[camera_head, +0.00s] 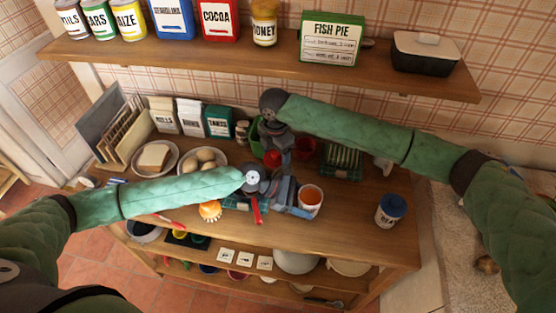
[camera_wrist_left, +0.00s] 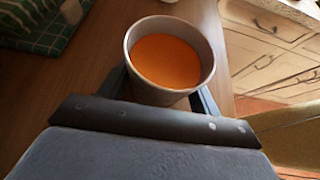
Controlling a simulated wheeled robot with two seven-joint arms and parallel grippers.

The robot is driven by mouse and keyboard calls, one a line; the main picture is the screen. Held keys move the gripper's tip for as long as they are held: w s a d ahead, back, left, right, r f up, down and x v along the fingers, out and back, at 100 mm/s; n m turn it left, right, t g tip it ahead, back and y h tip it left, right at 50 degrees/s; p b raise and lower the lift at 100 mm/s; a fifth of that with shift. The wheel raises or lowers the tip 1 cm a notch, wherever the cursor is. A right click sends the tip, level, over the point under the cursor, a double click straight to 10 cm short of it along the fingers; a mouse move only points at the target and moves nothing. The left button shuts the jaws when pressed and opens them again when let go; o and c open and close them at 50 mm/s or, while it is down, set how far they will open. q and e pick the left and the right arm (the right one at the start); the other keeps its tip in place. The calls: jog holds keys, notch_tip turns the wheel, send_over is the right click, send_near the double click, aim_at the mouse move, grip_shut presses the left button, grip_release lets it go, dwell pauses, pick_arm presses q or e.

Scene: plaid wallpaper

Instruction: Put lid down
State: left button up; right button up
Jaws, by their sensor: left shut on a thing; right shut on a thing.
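My left gripper (camera_head: 300,205) is shut around a pale cup (camera_head: 311,196) of orange contents, near the middle of the wooden counter. The cup is open at the top and upright, and it also shows in the left wrist view (camera_wrist_left: 166,62) between the fingers. My right gripper (camera_head: 273,146) reaches over the back of the counter and is shut on a small red thing (camera_head: 272,158), largely hidden by the gripper. I cannot tell whether this is the lid.
Plates with bread (camera_head: 153,157) and eggs (camera_head: 205,155) stand at the left. A shelf (camera_head: 250,58) overhangs the back. The counter is clear between the held cup and the blue-lidded jar.

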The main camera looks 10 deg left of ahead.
aim_at(278, 159)
jog(key=shift+d+f, duration=0.1)
jog(key=shift+d, duration=0.25)
jog(key=shift+w+f, duration=0.1)
jog(key=shift+f, duration=1.55)
jog(key=shift+f, duration=0.2)
jog(key=o, duration=1)
jog(key=shift+c, duration=0.2)
jog(key=shift+r, duration=0.1)
notch_tip(278, 159, up, 8)
jog(key=shift+f, duration=0.1)
